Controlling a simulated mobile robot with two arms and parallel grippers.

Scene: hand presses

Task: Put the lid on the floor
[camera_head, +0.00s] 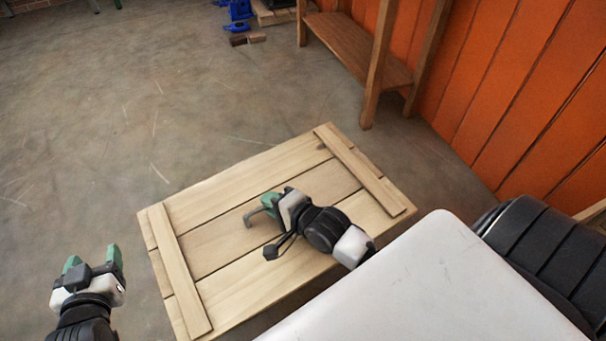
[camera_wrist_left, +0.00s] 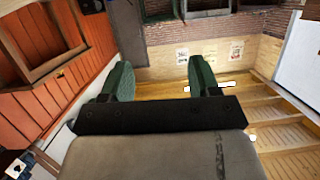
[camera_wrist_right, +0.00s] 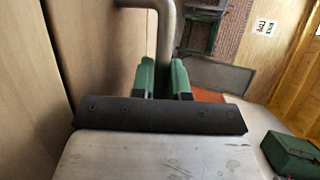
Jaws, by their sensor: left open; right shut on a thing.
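The lid (camera_head: 240,185) is a pale wooden panel of planks with two cross battens, in the middle of the head view. A bent metal handle (camera_head: 256,212) stands on its face. My right gripper (camera_head: 270,202) is shut on this handle, and the right wrist view shows the grey handle (camera_wrist_right: 166,45) between the green fingers (camera_wrist_right: 163,78). The lid's planks (camera_wrist_right: 85,45) fill the left of that view. I cannot tell whether the lid touches the floor. My left gripper (camera_head: 93,260) is open and empty, left of the lid; its fingers (camera_wrist_left: 160,80) are apart in the left wrist view.
Bare grey concrete floor (camera_head: 90,130) lies left of and beyond the lid. A wooden bench frame (camera_head: 360,50) stands by the orange plank wall (camera_head: 510,80) at the upper right. Blue items (camera_head: 238,12) and small blocks (camera_head: 248,39) lie at the top.

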